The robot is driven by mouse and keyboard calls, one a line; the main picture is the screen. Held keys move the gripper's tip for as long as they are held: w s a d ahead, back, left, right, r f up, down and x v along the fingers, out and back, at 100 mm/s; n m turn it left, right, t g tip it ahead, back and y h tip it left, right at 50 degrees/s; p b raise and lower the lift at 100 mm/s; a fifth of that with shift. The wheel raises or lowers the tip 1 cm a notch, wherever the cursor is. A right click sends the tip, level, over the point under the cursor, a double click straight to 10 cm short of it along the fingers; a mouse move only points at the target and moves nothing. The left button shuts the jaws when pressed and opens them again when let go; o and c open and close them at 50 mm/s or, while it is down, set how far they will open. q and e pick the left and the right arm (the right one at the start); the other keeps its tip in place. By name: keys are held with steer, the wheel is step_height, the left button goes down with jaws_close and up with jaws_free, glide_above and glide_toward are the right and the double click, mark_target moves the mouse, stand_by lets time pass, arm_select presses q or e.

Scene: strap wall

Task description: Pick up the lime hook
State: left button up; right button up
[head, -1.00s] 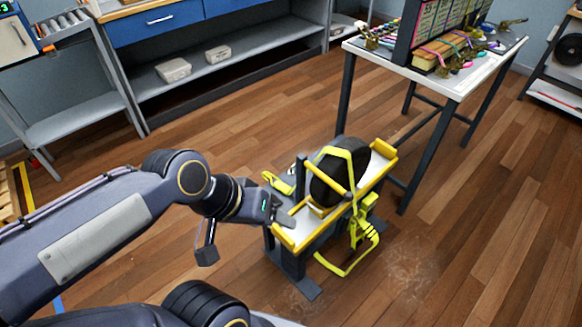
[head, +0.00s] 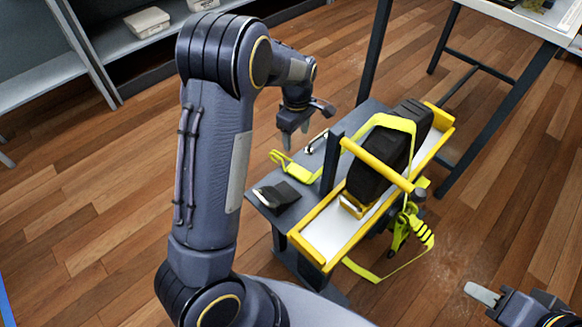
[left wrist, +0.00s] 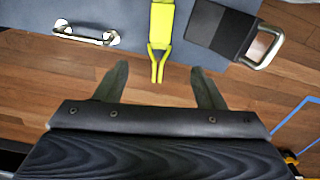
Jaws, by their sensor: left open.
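The lime hook (head: 297,170) lies at the left edge of a dark shelf beside the yellow-edged stand. In the left wrist view the lime hook (left wrist: 160,38) has its forked end pointing toward my gripper. My left gripper (head: 295,138) is above the shelf's far left part, pointing down.
A dark pad with a metal loop (head: 278,196) and a silver handle (head: 315,142) flank the hook. A black block (head: 376,170) wrapped in lime strap sits on the white, yellow-edged tray (head: 325,238). A table stands at the upper right; wooden floor lies around.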

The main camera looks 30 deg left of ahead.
mark_target(296, 169)
arm_select(q)
step_height(296, 169, down, 15)
steer(key=b, duration=0.5)
steer(key=shift+f+b, duration=0.1)
steer(key=shift+b, duration=0.2)
arm_select(e)
step_height(296, 169, down, 6)
steer(key=shift+r, duration=0.1)
arm_select(q)
steer(key=shift+c, duration=0.2)
